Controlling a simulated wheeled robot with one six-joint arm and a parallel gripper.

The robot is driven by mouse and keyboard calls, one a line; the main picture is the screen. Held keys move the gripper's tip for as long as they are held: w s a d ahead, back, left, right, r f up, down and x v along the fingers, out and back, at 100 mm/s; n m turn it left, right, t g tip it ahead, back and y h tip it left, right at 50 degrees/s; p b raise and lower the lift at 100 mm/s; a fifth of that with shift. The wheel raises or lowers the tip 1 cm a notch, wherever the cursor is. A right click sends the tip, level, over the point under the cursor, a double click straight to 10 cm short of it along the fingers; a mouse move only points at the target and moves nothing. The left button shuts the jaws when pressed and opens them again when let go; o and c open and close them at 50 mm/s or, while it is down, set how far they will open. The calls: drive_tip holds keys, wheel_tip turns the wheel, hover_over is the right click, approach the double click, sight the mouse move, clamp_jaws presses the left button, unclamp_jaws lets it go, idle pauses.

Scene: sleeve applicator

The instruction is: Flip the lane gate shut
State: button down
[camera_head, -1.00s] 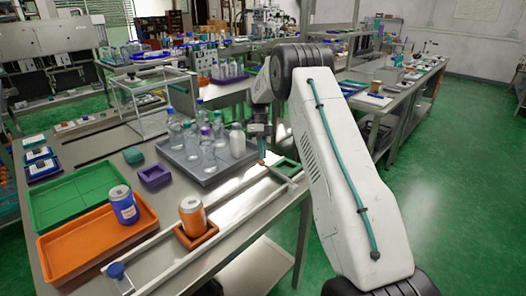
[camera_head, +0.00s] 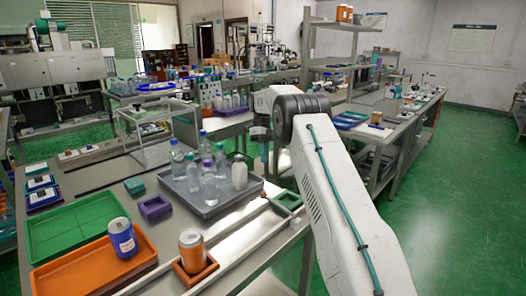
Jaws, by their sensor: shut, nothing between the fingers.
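The lane is a pair of pale rails (camera_head: 240,236) running along the right edge of the steel table. I cannot clearly pick out the lane gate; a small reddish strip (camera_head: 263,195) shows near the lane's far end but is too small to identify. My gripper (camera_head: 264,161) is shut and empty, pointing down above the far part of the table, right of the grey bottle tray. An orange can (camera_head: 191,248) stands in an orange square holder (camera_head: 194,271) between the rails. A green square holder (camera_head: 290,200) sits at the far end, beside my arm.
A grey tray (camera_head: 203,207) of several bottles stands left of my gripper. A green tray (camera_head: 72,226), an orange tray (camera_head: 75,275) with a blue can (camera_head: 122,238), and a purple holder (camera_head: 155,208) lie to the left. A clear-walled box (camera_head: 150,140) stands behind.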

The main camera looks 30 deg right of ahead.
drive_tip(key=shift+w+v, duration=0.25)
drive_tip(key=shift+v, duration=0.95)
drive_tip(key=shift+a+f, duration=0.1)
drive_tip(key=shift+f, duration=0.05)
